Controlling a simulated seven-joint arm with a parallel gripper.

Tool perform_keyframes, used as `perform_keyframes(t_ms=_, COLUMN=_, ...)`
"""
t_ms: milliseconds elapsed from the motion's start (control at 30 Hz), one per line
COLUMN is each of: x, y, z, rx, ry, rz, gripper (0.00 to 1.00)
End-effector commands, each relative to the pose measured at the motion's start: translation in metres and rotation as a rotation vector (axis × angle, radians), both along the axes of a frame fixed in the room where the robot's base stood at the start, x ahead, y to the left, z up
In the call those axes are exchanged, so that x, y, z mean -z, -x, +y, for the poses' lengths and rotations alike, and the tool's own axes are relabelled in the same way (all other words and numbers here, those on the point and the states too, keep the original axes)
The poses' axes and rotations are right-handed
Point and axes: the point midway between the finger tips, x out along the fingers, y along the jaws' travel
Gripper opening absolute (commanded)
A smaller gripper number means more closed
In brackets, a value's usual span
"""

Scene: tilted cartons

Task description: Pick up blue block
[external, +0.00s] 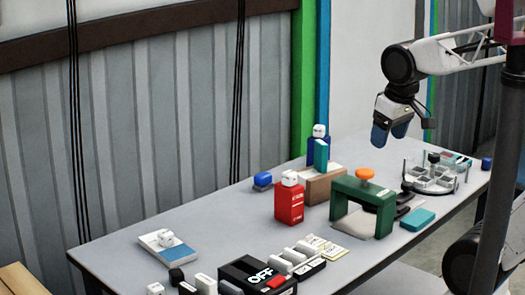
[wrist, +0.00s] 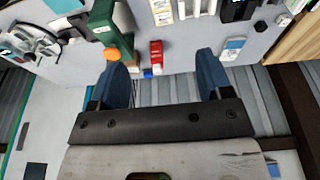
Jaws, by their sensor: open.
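Several blue pieces could be the blue block. A low blue block (external: 263,179) lies at the back edge of the table, left of the red carton (external: 289,205). A taller blue block (external: 311,152) stands behind a teal piece on a brown box, with a white cube on top. A small blue piece (external: 487,163) sits at the far right end. My gripper (external: 391,131) is open and empty, high above the right part of the table. In the wrist view, a small blue patch (wrist: 148,73) shows beyond the red carton, between the spread fingers (wrist: 160,62).
A green bridge (external: 372,190) with an orange knob (external: 365,173) stands mid-table. A clear-post rack (external: 432,178) is at right. A black OFF box (external: 257,275) and white pieces crowd the front. Bare table lies left of the red carton.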

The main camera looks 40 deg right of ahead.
Motion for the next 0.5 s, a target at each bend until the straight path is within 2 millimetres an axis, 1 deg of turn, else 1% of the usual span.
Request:
perform_keyframes(t_ms=267, x=0.000, y=-0.003, z=-0.001, rx=-0.006, ry=0.006, rz=0.005, gripper=0.72)
perform_keyframes(t_ms=367, x=-0.001, y=-0.009, z=-0.002, rx=-0.018, ry=0.020, rz=0.016, gripper=0.72)
perform_keyframes(t_ms=500, x=-0.002, y=-0.023, z=-0.007, rx=-0.051, ry=0.054, rz=0.043, gripper=0.72)
